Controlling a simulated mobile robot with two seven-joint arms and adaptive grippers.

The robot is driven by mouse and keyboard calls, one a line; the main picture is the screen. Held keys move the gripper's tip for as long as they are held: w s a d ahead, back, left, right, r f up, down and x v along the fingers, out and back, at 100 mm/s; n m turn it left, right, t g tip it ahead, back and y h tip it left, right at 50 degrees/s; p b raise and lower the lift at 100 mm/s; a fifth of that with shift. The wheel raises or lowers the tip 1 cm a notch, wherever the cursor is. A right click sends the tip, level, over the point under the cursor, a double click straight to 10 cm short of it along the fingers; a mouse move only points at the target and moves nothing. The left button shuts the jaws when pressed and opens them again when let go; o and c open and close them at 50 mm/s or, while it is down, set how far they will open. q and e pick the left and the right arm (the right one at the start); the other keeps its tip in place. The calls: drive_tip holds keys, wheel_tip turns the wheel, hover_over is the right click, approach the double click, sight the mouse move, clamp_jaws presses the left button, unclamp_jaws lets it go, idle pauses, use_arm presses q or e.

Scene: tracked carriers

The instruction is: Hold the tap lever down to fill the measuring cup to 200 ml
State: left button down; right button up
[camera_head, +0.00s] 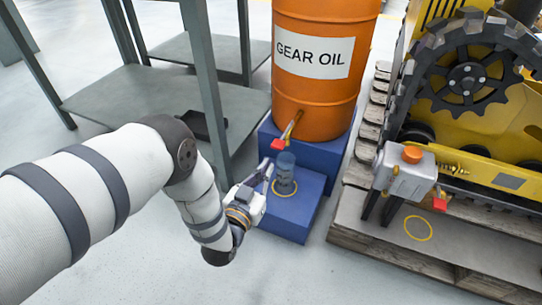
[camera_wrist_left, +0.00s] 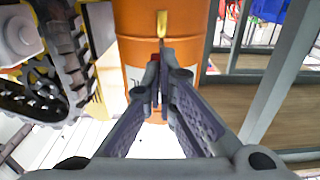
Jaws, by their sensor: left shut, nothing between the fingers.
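The orange GEAR OIL drum (camera_head: 312,95) stands on a blue base and has a brass tap (camera_head: 292,125) with a red lever end (camera_head: 278,144). The measuring cup (camera_head: 285,176), bluish and see-through, stands upright below the tap in a yellow ring on the blue step (camera_head: 300,214). Its fill level is too small to read. My left gripper (camera_head: 268,168) is shut and empty, just left of the cup and below the lever. In the left wrist view its fingertips (camera_wrist_left: 162,60) meet in front of the drum (camera_wrist_left: 190,30), near the brass tap (camera_wrist_left: 162,22). Contact cannot be told.
A grey metal shelf (camera_head: 140,95) stands at the left, its post close to my arm. At the right, a grey container (camera_head: 405,175) with an orange cap and another red lever (camera_head: 439,203) stands by a yellow tracked machine. An empty yellow ring (camera_head: 418,228) marks the pallet below.

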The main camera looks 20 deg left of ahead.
use_arm(q)
drive_tip(key=s, duration=0.1)
drive_tip(key=s+f, duration=0.1)
drive_tip(key=s, duration=0.3)
drive_tip(key=shift+f+p, duration=0.25)
drive_tip(key=shift+p, duration=0.15)
idle(0.5)
